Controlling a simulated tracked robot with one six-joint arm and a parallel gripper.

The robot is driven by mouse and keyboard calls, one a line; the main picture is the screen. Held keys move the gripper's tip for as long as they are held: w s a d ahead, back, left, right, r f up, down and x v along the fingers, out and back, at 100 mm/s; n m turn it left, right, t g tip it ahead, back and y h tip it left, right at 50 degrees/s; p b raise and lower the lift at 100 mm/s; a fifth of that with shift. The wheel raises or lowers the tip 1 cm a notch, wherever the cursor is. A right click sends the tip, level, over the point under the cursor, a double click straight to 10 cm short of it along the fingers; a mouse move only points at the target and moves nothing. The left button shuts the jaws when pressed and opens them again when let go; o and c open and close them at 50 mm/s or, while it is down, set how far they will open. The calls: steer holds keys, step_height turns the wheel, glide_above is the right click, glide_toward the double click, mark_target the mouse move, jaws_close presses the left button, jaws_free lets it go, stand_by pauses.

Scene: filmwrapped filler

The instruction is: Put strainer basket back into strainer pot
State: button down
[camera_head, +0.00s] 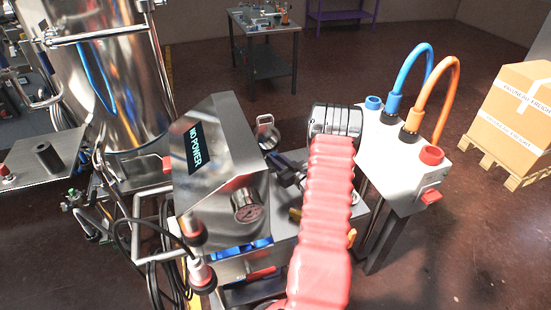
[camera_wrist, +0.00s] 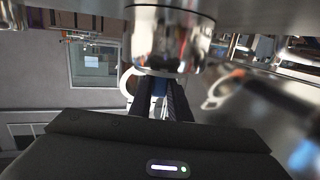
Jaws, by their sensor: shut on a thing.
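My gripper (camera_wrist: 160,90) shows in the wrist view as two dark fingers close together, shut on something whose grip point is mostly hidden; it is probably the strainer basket. A shiny steel cylinder (camera_wrist: 168,48) with a rounded end fills the space just past the fingertips. I cannot tell whether it is the strainer pot or the basket, or whether the fingers touch it. A pale ring-shaped part (camera_wrist: 126,80) shows beside the fingers. In the head view my red-sleeved arm hides the fingers and what they hold.
A steel control box (camera_head: 222,155) reading "NO POWER" stands left of my arm. A small steel ring fitting (camera_head: 267,132) lies behind it. A grey stand (camera_head: 395,165) with blue and orange hoses is on the right. A tall steel tank (camera_head: 115,80) is at left. Open floor lies beyond.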

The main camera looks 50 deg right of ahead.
steer(key=shift+f, duration=0.25)
steer(key=c, duration=1.6)
jaws_free()
steer(key=v, duration=1.3)
steer(key=shift+s+a, duration=0.1)
steer(key=shift+s, duration=0.25)
steer(key=shift+s, duration=0.15)
